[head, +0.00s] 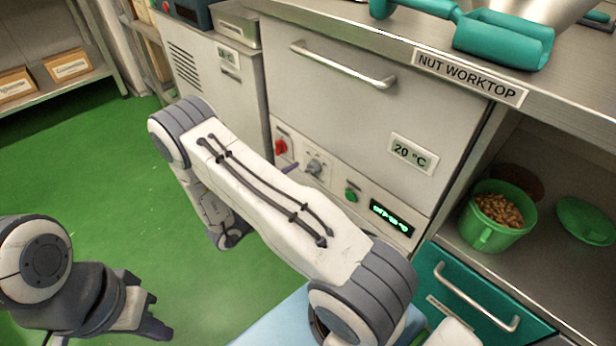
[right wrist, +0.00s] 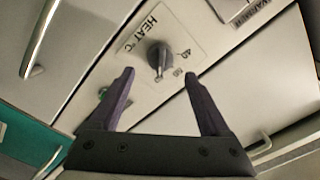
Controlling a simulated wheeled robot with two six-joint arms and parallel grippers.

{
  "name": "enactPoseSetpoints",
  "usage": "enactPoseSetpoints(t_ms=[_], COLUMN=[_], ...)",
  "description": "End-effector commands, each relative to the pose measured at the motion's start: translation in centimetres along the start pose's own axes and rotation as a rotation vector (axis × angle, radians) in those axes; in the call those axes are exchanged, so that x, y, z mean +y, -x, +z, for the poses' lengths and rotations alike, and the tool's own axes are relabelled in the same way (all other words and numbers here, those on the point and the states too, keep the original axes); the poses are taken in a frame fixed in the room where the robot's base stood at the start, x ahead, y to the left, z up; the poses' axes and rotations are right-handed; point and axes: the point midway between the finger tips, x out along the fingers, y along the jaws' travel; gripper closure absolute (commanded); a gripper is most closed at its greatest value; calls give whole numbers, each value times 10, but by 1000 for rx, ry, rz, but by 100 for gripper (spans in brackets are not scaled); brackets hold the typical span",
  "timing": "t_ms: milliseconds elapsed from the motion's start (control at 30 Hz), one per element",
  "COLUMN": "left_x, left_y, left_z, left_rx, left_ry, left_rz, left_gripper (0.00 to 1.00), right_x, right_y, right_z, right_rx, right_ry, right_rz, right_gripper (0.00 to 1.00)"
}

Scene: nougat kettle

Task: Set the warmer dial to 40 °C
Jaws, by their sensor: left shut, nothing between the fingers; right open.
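The warmer (head: 345,75) is a pale cabinet with a control strip below its front. Its grey dial (head: 316,166) sits on a light plate between a red knob and a green button. In the right wrist view the dial (right wrist: 158,55) is on a plate lettered HEAT °C, with small scale marks beside it, too blurred to read surely. My right gripper (right wrist: 159,77) is open, its purple fingers apart on either side of the dial's picture, not closed on it. In the head view my arm hides most of that gripper. My left gripper (head: 155,314) is shut and empty, low at left.
The red knob (head: 281,147), green button (head: 352,195) and lit display (head: 392,218) share the strip. A bar handle (head: 343,66) projects above. A green tub of nuts (head: 497,215) stands on the right shelf. Green floor (head: 85,160) is open at left.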

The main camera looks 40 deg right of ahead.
Motion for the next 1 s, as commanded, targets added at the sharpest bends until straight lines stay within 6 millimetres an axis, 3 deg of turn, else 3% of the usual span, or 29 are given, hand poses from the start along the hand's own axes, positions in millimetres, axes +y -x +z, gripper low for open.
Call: enactPoseSetpoints(t_ms=[100, 267, 633, 833, 867, 1000], left_x=[-1, -1, -1, -1, -1, -1], left_y=[-9, -13, -13, -13, -13, -12], left_z=[0, 1, 1, 1, 1, 1], left_rx=[0, 0, 0, 0, 0, 0], left_ry=[0, 0, 0, 0, 0, 0], left_rz=[0, 0, 0, 0, 0, 0], left_gripper=[100, 100, 100, 100, 100, 100], right_x=[2, 1, 0, 0, 0, -1], right_y=[-21, -38, -43, -43, -43, -43], right_z=[1, 1, 0, 0, 0, 0], right_rx=[3, 1, -2, -2, -3, -3], right_ry=[-1, -1, 1, 1, 1, 5], right_rz=[3, 1, -1, -1, -1, -1], right_gripper=[19, 19, 19, 96, 100, 100])
